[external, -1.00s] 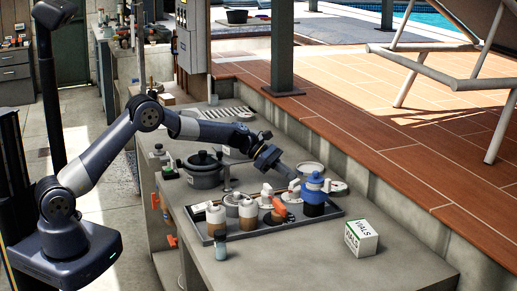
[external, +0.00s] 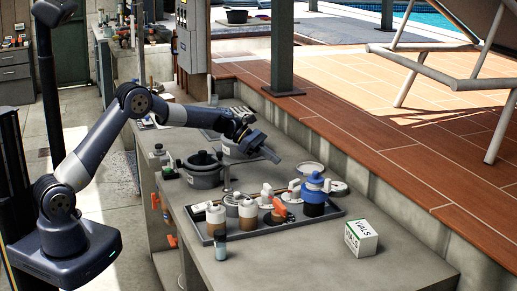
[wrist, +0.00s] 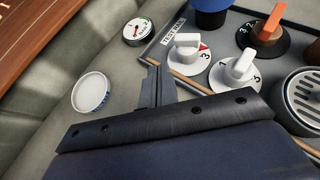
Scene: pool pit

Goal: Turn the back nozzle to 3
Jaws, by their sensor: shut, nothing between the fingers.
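A tray marked "TEST RAIL" (wrist: 173,33) holds three numbered dials with turning handles, also visible in the external view (external: 338,210). One white nozzle handle (wrist: 187,42) stands near the label, with a red mark on its dial. A second white handle (wrist: 239,65) is beside it, with 1 and 3 readable around it. An orange handle (wrist: 268,27) has 2 and 3 beside it. I cannot tell for sure which is the back nozzle or its setting. My gripper (external: 276,158) is shut and empty, above the bench behind the tray; its fingers (wrist: 153,75) touch no handle.
A blue-topped container (external: 313,188) stands in the tray. A round gauge (wrist: 137,31) and a white round lid (wrist: 90,92) lie beyond the tray. A dark lidded pot (external: 203,172) stands left of my gripper. A vials box (external: 361,238) sits at the right front.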

